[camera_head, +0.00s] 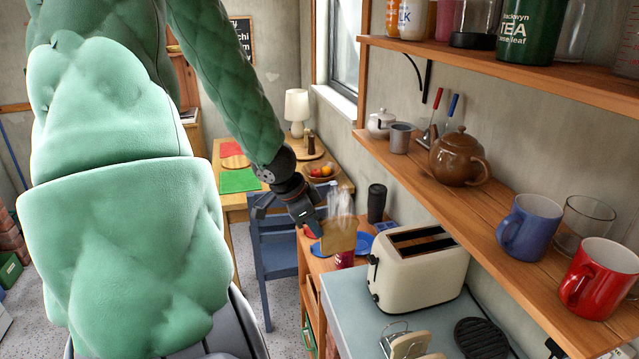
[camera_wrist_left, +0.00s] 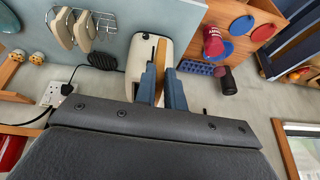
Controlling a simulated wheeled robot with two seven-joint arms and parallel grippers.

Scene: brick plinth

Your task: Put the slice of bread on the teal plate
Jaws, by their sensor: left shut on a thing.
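The slice of bread (camera_head: 338,238) is tan and hangs upright in my left gripper (camera_head: 317,228), above the wooden side unit and beyond the toaster. In the left wrist view the bread (camera_wrist_left: 159,55) is a thin edge-on strip between the fingers (camera_wrist_left: 160,70), in front of the toaster. A blue plate (camera_head: 363,243) lies on the side unit, partly hidden behind the bread. The left wrist view shows a blue disc (camera_wrist_left: 242,25) and a red disc (camera_wrist_left: 264,32) on the wood. My right gripper is not in view.
The cream toaster (camera_head: 418,275) stands on the grey counter (camera_head: 345,297). A dark red jar (camera_head: 344,259) and a black canister (camera_head: 376,203) stand near the bread. Shelves with a brown teapot (camera_head: 460,158) and mugs overhang the right side. A blue chair (camera_head: 272,250) stands left of the unit.

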